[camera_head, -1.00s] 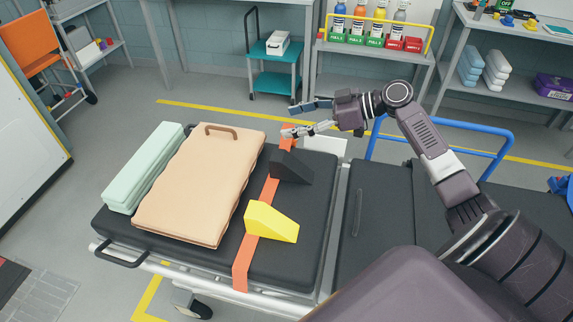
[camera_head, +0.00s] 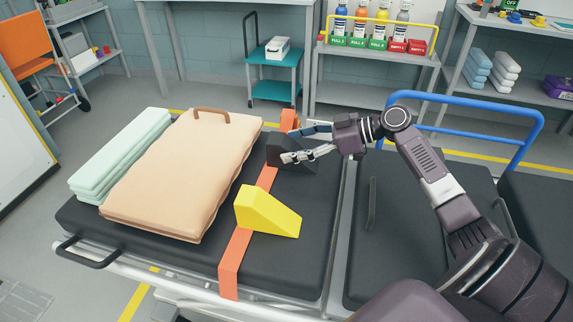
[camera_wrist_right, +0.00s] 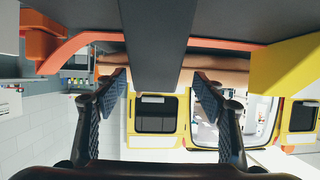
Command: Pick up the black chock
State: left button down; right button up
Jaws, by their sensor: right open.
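The black chock (camera_head: 279,149) lies on the dark stretcher mattress (camera_head: 300,205), at the far end of the orange strap (camera_head: 238,250). My right gripper (camera_head: 299,144) is open at the chock, one finger on its far side and one on its near side, partly hiding it. In the right wrist view the chock (camera_wrist_right: 160,45) reaches down between the two spread fingers (camera_wrist_right: 161,82), with a gap on both sides. My left gripper is out of view.
A yellow chock (camera_head: 267,214) sits nearer on the same mattress; it also shows in the right wrist view (camera_wrist_right: 288,70). A beige cushion (camera_head: 180,175) and pale green pads (camera_head: 122,155) lie to the left. A second dark stretcher with a blue rail (camera_head: 470,100) stands at right.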

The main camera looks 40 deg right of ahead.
aim_at(268, 148)
jog(key=shift+w+a+f, duration=0.3)
jog(key=shift+w+a, duration=0.1)
jog(key=x, duration=0.6)
jog(key=shift+w, duration=0.45)
jog(key=c, duration=1.7)
grip_shut()
jog(key=shift+r, duration=0.1)
